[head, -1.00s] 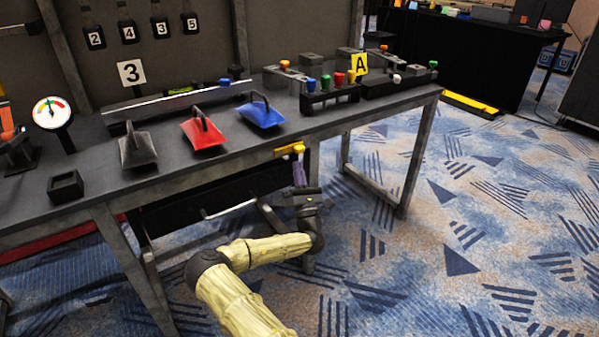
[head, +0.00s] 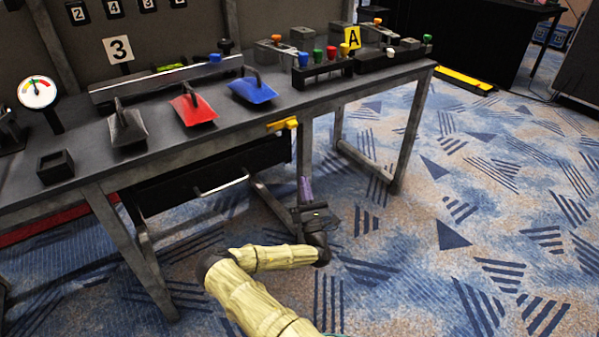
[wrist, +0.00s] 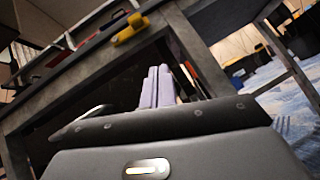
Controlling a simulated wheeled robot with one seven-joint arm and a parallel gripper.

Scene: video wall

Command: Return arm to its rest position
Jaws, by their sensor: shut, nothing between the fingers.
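My gripper (head: 305,188) is below the front edge of the workbench (head: 225,138), in front of the open space under it. Its purple fingers are together and hold nothing. In the wrist view my gripper (wrist: 158,86) points toward the bench, with the two purple fingers side by side. My arm, in a pale yellow cover, reaches up from the bottom of the head view, with its elbow bent at the left. The fingers are apart from the bench and from the yellow piece on its edge.
A yellow piece (head: 283,124) sticks out from the bench's front edge; it also shows in the wrist view (wrist: 130,28). A drawer with a metal handle (head: 222,186) hangs under the bench. Grey, red (head: 194,109) and blue trowels lie on top.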

